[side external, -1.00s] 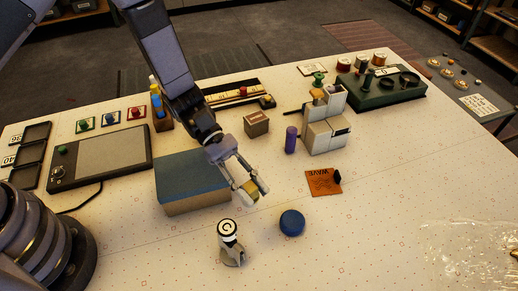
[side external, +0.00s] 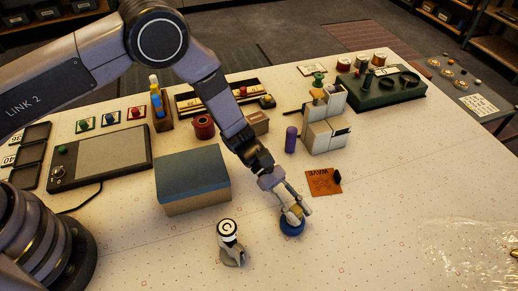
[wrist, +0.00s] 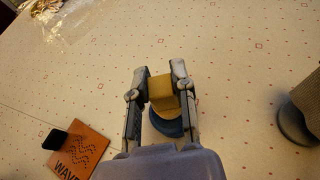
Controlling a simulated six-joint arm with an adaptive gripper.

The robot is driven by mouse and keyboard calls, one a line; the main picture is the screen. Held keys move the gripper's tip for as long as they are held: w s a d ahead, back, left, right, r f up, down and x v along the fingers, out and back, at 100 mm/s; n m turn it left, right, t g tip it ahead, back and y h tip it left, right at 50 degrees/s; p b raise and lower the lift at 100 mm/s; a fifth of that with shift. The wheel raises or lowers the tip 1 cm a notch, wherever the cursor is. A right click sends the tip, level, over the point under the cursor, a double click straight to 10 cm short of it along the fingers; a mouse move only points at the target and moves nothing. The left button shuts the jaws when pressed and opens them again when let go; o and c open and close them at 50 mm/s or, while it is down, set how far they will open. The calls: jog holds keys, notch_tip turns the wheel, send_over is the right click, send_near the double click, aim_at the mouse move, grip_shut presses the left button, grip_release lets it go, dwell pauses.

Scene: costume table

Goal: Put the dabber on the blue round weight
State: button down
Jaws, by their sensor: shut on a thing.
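My gripper (side external: 294,213) is shut on the dabber, a small block with a yellow-tan top, which shows between the fingers in the wrist view (wrist: 161,87). The blue round weight (side external: 291,229) lies flat on the table directly under the gripper in the side view. In the wrist view its dark blue edge (wrist: 168,127) shows below the dabber. The fingers hide part of the weight and most of the dabber. I cannot tell whether the dabber touches the weight.
A grey-white stand with a round black-and-white top (side external: 229,240) is left of the weight. An orange WAVE card (side external: 320,185) with a black piece lies behind right. A blue-topped box (side external: 192,175) is at left. A purple cylinder (side external: 291,140) stands farther back.

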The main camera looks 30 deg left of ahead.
jog(key=c, duration=1)
grip_release()
jog(key=shift+f, duration=0.1)
jog(key=shift+o, duration=0.2)
jog(key=shift+w+a+r, duration=0.15)
jog(key=shift+a+r, duration=0.1)
jog(key=shift+a, duration=0.05)
jog(key=v, duration=1.1)
jog(key=s+a+r+m+t+y, duration=0.1)
jog(key=a+r+m+y, duration=0.15)
jog(key=a+r, duration=0.45)
jog(key=s+a+r+m+y, duration=0.15)
jog(key=r+m, duration=0.25)
jog(key=r, duration=0.7)
jog(key=s+a+r+m+t+y, duration=0.3)
jog(key=s+a+r+t+y, duration=0.1)
jog(key=s+a, duration=0.5)
jog(key=s+a+r+m+t+y, duration=0.4)
jog(key=s+a+r, duration=0.5)
jog(key=a, duration=0.5)
jog(key=shift+s+a+r+t+y, duration=0.25)
jog(key=shift+a+t+y, duration=0.05)
jog(key=shift+t, duration=0.7)
